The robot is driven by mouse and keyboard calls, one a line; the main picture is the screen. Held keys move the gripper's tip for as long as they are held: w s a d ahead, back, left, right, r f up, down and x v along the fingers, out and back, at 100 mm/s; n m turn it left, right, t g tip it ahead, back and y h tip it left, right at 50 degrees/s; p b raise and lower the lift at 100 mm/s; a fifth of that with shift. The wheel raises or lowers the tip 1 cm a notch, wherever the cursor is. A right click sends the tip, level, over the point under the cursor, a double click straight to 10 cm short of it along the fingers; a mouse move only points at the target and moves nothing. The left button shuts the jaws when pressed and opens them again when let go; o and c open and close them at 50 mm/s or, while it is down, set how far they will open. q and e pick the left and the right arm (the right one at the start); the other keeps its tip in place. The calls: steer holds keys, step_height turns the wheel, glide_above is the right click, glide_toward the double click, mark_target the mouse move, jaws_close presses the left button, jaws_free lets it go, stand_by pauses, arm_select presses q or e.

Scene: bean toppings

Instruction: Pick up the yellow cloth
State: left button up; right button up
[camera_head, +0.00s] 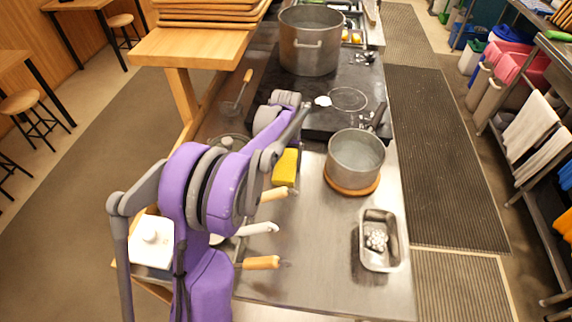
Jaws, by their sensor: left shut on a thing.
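The yellow cloth (286,168) shows as a small, block-like yellow patch left of the saucepan, above the steel counter. My left gripper (271,162) is at its left side, at the end of my purple and grey arm, and is shut on it. My own arm links partly hide the fingers and the cloth's left edge, so the exact grip does not show. I cannot tell how far the cloth is above the counter. My right gripper is not in view.
A grey saucepan (355,160) stands on a round wooden trivet (335,182). A metal tray (368,258) with pale pieces lies front right. Several handled tools, one with a wooden handle (262,262), lie near my arm. A large pot (311,45) stands behind on the black cooktop (300,107).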

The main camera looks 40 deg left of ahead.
mark_target(286, 161)
arm_select(q)
steer(key=shift+c, duration=0.5)
step_height(286, 161, up, 10)
steer(key=o, duration=0.9)
steer(key=c, duration=0.9)
